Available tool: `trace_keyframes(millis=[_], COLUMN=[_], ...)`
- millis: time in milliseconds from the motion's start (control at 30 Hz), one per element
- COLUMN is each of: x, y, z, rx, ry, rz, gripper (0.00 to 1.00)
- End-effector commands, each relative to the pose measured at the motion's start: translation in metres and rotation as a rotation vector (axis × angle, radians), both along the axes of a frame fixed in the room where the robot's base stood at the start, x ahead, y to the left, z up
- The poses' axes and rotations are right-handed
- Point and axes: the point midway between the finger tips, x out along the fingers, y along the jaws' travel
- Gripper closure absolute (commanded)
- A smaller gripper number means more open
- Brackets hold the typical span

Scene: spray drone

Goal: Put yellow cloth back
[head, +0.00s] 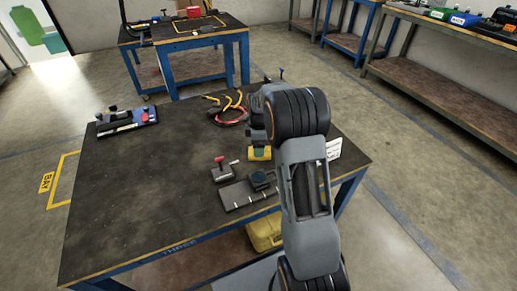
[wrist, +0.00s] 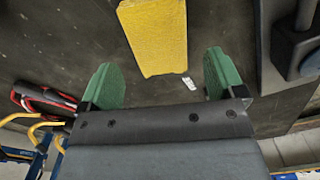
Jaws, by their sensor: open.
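The yellow cloth (wrist: 155,35) looks like a flat yellow block on the dark table top in the wrist view. It also shows in the head view (head: 260,154), small and partly covered beside my arm. My gripper (wrist: 162,77) is open, with its two green fingers apart. In the wrist view the near end of the cloth lies between the fingertips, with a gap on each side. I see no contact and cannot tell the height of the fingers above the table. In the head view my arm hides most of the gripper.
A red-knobbed box (head: 222,171) and a grey plate (head: 246,196) with a dark round part sit near the cloth. Red and yellow cables (head: 230,112) lie behind. A blue-black device (head: 127,120) is at the far left. The table's left-middle (head: 140,190) is clear.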

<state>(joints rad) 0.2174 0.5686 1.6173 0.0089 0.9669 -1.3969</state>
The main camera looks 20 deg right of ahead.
Motion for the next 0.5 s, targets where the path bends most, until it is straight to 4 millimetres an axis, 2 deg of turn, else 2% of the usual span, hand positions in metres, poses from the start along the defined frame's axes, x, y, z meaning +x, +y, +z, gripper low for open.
trace_keyframes(millis=[33,200,500], x=[0.001,0.001,0.0], y=[0.0,-0.001,0.0], z=[0.014,0.045,0.08], rx=[-0.001,-0.001,-0.001], ry=[-0.004,-0.003,-0.003], rz=[0.0,0.0,-0.006], gripper=[0.12,0.12,0.12])
